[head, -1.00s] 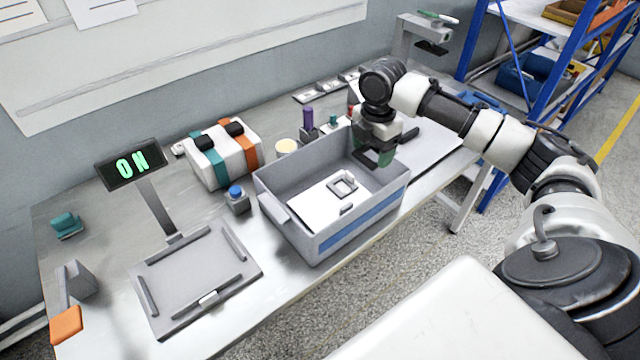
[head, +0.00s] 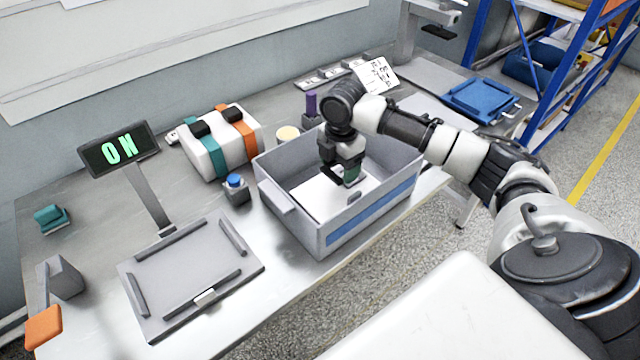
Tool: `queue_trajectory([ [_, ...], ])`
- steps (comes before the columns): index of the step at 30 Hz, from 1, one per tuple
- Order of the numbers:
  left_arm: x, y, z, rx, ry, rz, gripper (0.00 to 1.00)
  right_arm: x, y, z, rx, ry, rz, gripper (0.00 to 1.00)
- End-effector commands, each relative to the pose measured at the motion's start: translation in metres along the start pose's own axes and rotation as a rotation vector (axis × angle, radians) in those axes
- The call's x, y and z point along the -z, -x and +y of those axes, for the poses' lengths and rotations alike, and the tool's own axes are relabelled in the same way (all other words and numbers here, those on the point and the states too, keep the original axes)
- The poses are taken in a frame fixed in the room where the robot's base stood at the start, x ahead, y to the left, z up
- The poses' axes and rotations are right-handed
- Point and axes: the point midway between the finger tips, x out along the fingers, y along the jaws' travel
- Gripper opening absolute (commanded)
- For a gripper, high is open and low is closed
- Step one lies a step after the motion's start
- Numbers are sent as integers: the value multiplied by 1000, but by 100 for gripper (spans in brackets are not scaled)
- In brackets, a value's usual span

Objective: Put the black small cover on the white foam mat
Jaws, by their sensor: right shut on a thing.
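The white foam mat (head: 314,199) lies on the floor of a grey bin with a blue stripe. My right gripper (head: 347,180) is inside the bin, low over the right part of the mat. It is shut on a small dark thing, which I take to be the black small cover; the fingers hide most of it. I cannot tell whether it touches the mat. The grey square frame seen on the mat earlier is hidden behind the gripper. My left gripper is not in view.
The bin's walls (head: 290,225) rise around the gripper. A blue tray (head: 480,98) lies at the back right.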

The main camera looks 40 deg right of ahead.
Motion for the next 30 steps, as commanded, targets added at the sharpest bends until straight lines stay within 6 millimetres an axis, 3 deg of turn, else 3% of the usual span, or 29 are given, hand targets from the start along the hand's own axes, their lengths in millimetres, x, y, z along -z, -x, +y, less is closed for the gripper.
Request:
queue_trajectory([
  [3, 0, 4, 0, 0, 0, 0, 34, 24, -14, 13, 1, 2, 4, 47],
  [9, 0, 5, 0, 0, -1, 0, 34, 42, -29, 25, 0, 0, 0, 47],
  [14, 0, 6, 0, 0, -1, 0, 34, 44, -38, 26, 1, 0, 0, 47],
  [21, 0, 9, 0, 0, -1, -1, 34, 43, -70, 25, 1, -1, -1, 47],
  [30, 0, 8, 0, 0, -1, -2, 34, 43, -72, 25, 0, 0, -1, 47],
])
